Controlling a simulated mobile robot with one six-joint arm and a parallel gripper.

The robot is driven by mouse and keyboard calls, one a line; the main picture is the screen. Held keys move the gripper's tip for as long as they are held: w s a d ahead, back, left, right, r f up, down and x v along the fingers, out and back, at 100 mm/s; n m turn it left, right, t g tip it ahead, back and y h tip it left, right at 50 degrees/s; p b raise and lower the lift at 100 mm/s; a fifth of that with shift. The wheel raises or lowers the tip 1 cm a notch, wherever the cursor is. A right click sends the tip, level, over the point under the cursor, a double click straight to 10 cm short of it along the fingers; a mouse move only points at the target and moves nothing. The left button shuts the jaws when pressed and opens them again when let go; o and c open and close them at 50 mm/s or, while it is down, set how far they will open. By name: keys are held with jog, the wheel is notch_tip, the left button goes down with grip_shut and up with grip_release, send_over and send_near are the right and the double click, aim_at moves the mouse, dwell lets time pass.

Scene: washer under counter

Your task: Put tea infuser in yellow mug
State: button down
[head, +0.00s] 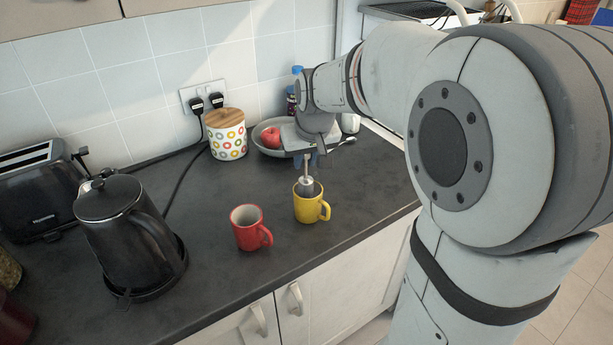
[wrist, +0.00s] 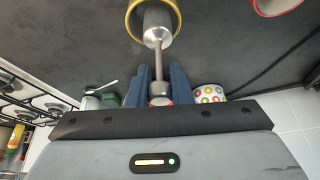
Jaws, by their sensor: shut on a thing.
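The yellow mug (head: 311,207) stands upright on the dark counter, and its rim shows at the top of the wrist view (wrist: 133,30). The tea infuser (head: 306,184) is a silver metal cylinder on a thin stem, also in the wrist view (wrist: 157,27). My gripper (head: 305,158) is above the mug, its blue fingers (wrist: 160,85) shut on the end of the infuser's stem. The infuser hangs roughly upright with its head at the mug's opening. Its lower end is hidden by the mug's rim, so I cannot tell how deep it sits.
A red mug (head: 248,229) stands just left of the yellow mug. A black kettle (head: 125,235) and toaster (head: 40,190) are at left. A patterned canister (head: 226,136) and a grey bowl (head: 262,143) with a red fruit (head: 271,138) are behind. The counter's front edge is close to the mugs.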

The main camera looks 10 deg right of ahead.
aim_at(308, 178)
notch_tip(308, 178, down, 2)
jog(key=shift+w+d+f, duration=0.1)
jog(key=shift+w+d, duration=0.05)
jog(key=shift+d+f, duration=0.15)
jog(key=shift+f, duration=1.7)
jog(key=shift+f, duration=0.2)
jog(key=c, duration=1.8)
grip_release()
jog(key=shift+o, duration=1.1)
